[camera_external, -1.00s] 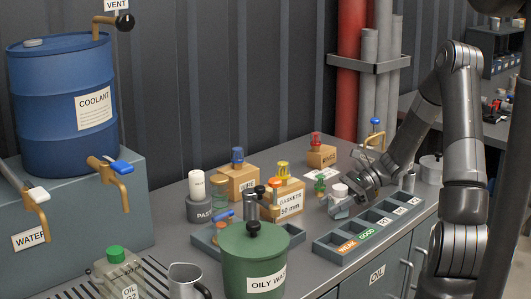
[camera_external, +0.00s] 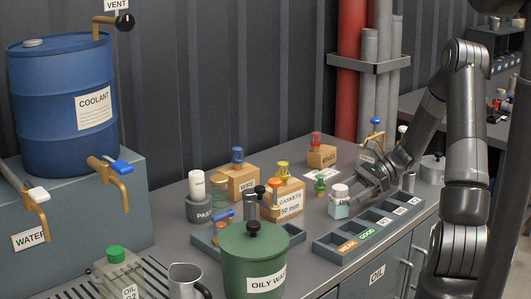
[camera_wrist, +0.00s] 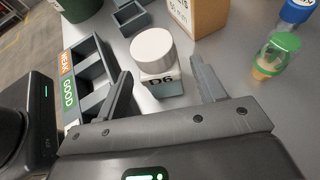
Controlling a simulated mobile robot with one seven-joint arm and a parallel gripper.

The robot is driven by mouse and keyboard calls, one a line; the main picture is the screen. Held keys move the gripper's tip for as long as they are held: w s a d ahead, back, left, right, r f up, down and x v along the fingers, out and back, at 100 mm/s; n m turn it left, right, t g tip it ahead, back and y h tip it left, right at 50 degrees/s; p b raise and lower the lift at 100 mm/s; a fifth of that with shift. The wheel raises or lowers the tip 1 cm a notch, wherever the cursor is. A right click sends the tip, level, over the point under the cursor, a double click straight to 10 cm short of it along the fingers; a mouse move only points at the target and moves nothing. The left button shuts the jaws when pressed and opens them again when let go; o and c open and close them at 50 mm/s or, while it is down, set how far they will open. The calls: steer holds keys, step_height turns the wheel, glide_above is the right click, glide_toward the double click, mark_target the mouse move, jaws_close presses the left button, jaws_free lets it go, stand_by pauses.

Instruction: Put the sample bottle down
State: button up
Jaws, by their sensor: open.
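The sample bottle (camera_external: 339,210) has a white cap and a pale blue-grey body. In the wrist view the bottle (camera_wrist: 153,50) shows a "D6" label and sits ahead, between the lines of the fingers. My gripper (camera_external: 360,190) is open and to the right of the bottle. In the wrist view the fingers of my gripper (camera_wrist: 160,88) are apart with nothing clamped between them. The bottle's lower body is partly hidden there by its cap.
A gaskets box (camera_external: 290,205) and a small green-capped jar (camera_external: 320,186) stand behind the bottle. The green oily waste bin (camera_external: 253,262) is to the left. The tray's compartments look empty. Bare bench lies around the bottle.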

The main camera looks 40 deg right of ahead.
steer(key=v, duration=0.6)
steer(key=shift+s+d+r, duration=0.1)
steer(key=shift+d+r, duration=0.05)
steer(key=shift+d, duration=0.05)
steer(key=shift+a+r, duration=0.15)
steer(key=shift+r, duration=0.1)
steer(key=s+a+r+n+h, duration=0.6)
steer(key=s+a+r+n, duration=0.1)
steer(key=a+n, duration=0.4)
steer(key=s+a+r+n+h, duration=0.6)
steer(key=s+a+r+n, duration=0.2)
steer(key=a+n, duration=0.3)
steer(key=shift+r+n+h, duration=0.3)
steer(key=shift+r, duration=0.45)
